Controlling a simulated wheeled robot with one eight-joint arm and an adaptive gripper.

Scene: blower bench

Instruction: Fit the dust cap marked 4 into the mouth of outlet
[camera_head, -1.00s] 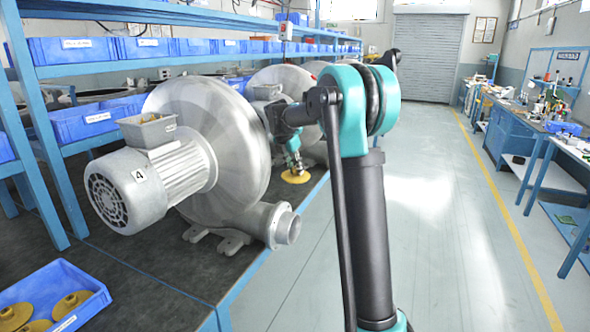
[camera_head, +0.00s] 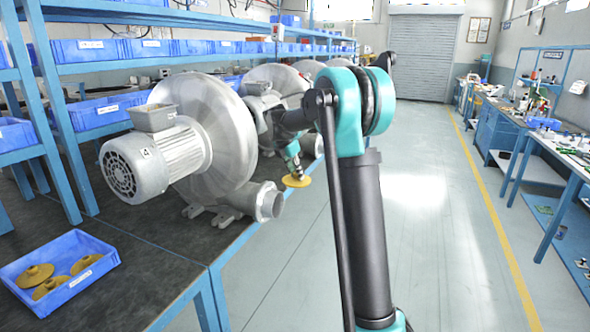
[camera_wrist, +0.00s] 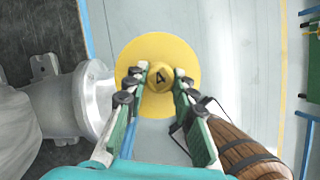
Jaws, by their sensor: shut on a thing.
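My gripper (camera_head: 296,174) is shut on a yellow dust cap (camera_head: 297,182) and holds it in the air, past the bench edge. In the wrist view my gripper (camera_wrist: 163,82) pinches the knob of the dust cap (camera_wrist: 188,58), which reads 4. The blower (camera_head: 217,135) marked 4 stands on the bench. Its round outlet (camera_head: 268,203) points right toward the aisle. In the wrist view the outlet (camera_wrist: 92,100) lies left of the cap, close to its rim in the picture. The cap is not in the mouth, and the mouth's opening is not clearly seen.
A blue bin (camera_head: 103,262) with several yellow caps sits at the front left of the bench (camera_head: 150,295). More blowers stand behind. A wooden barrel (camera_wrist: 240,150) shows at lower right in the wrist view. The aisle floor (camera_head: 430,210) at right is clear.

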